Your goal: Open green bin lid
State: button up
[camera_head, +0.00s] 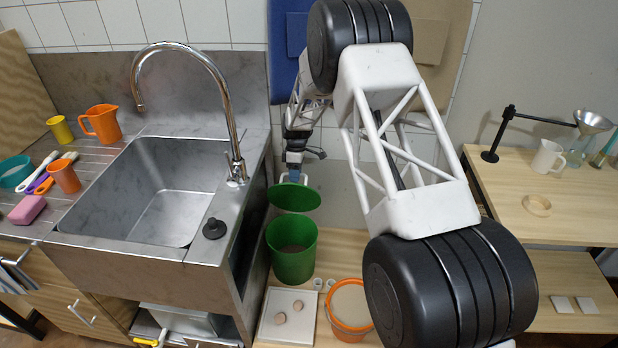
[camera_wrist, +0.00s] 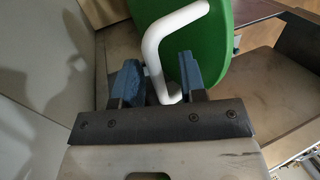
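The green bin (camera_head: 292,262) stands upright to the right of the sink, with its mouth uncovered. Its round green lid (camera_head: 295,198) is tilted up above the back of the bin, apart from the front rim. My gripper (camera_head: 296,177) is behind the top of the lid. In the wrist view, the blue fingers (camera_wrist: 160,78) stand on either side of the lid's white handle (camera_wrist: 153,55). The green lid (camera_wrist: 205,45) shows just beyond. Whether both fingers press on the handle is not clear. The lid's joint with the bin is not clear.
The sink (camera_head: 165,185) and its tall tap (camera_head: 225,100) are left of the bin. A white tray (camera_head: 268,325) with two brownish pieces and an orange-rimmed bucket (camera_head: 350,330) stand in front. A wooden table (camera_head: 500,200) is at right.

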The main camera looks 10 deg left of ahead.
aim_at(293, 184)
jog(key=shift+s+f, duration=0.15)
jog(key=shift+s, duration=2.6)
jog(key=s+f+t, duration=0.2)
jog(key=s+f, duration=0.9)
jog(key=s, duration=0.2)
notch_tip(293, 184, up, 8)
jog(key=w, duration=0.1)
jog(key=s+d+r+m, duration=0.2)
jog(key=d+r, duration=0.4)
jog(key=r, duration=0.4)
jog(key=s+d+r+m+t, duration=0.1)
jog(key=s+d+r+m, duration=0.2)
jog(key=d+r, duration=0.3)
jog(key=shift+d+r+y, duration=0.3)
jog(key=shift+r, duration=1.75)
